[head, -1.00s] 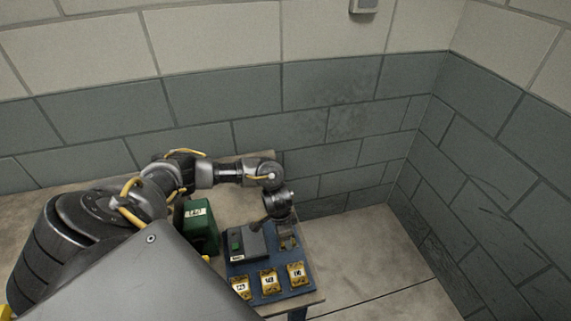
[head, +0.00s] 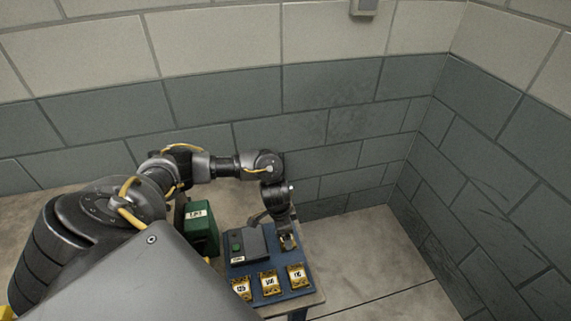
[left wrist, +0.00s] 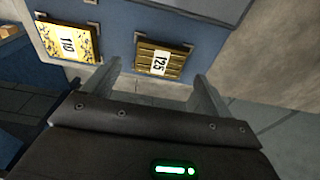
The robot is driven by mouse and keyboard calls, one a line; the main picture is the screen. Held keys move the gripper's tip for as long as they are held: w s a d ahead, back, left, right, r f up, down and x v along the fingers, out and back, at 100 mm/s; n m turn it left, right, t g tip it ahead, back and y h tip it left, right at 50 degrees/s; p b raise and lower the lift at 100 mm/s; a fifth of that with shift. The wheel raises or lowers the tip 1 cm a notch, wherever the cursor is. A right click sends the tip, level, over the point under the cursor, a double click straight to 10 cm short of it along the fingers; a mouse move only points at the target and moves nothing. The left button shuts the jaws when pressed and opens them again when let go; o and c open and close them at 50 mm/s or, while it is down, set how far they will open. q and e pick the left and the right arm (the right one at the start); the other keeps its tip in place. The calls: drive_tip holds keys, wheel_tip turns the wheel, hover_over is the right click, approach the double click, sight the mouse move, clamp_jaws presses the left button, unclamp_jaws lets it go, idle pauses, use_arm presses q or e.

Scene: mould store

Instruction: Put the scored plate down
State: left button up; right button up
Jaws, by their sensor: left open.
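The scored plate (left wrist: 160,59) is a small dark-gold plate with parallel lines and a white label reading 125. It lies flat on the blue board (left wrist: 121,20), close to its edge. In the head view the plate (head: 289,242) is partly covered by my left gripper (head: 285,232), at the board's far right corner. In the left wrist view my left gripper (left wrist: 157,77) is open, one finger towards each side of the plate, with nothing held. My right gripper is not in view.
Several labelled yellow plates, one of them (head: 297,275) at the right, line the board's near edge. A grey device (head: 252,243) with a green button stands on the board. A green box (head: 201,232) stands left of it. Bare floor (head: 370,260) lies to the right.

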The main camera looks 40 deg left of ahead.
sight(282, 239)
use_arm(q)
wheel_tip(282, 239, up, 9)
drive_tip(key=p, duration=0.2)
drive_tip(key=shift+s+a+f, duration=0.15)
drive_tip(key=shift+s+a, duration=0.15)
drive_tip(key=shift+s, duration=0.15)
